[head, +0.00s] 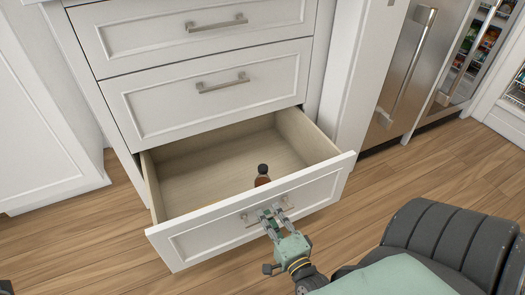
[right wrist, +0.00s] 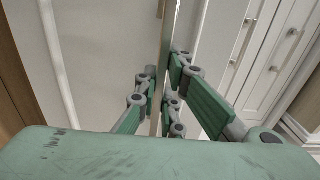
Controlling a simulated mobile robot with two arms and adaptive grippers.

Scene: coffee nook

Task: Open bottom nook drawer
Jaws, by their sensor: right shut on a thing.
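The bottom nook drawer (head: 325,184) stands pulled well out of the white cabinet, its wooden inside showing. Its metal bar handle (head: 249,221) is on the front panel; in the right wrist view the bar (right wrist: 167,50) runs upright between the fingers. My right gripper (head: 275,212) is shut on this handle, reaching it from the front right. In the right wrist view its green and grey fingers (right wrist: 163,95) lie on both sides of the bar. My left gripper is not in view.
A small brown bottle (head: 262,176) with a dark cap is in the drawer near its front. The middle drawer (head: 215,110) and top drawer (head: 160,35) above are closed. A steel refrigerator (head: 398,75) stands at right. Wooden floor (head: 110,240) is clear around the drawer.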

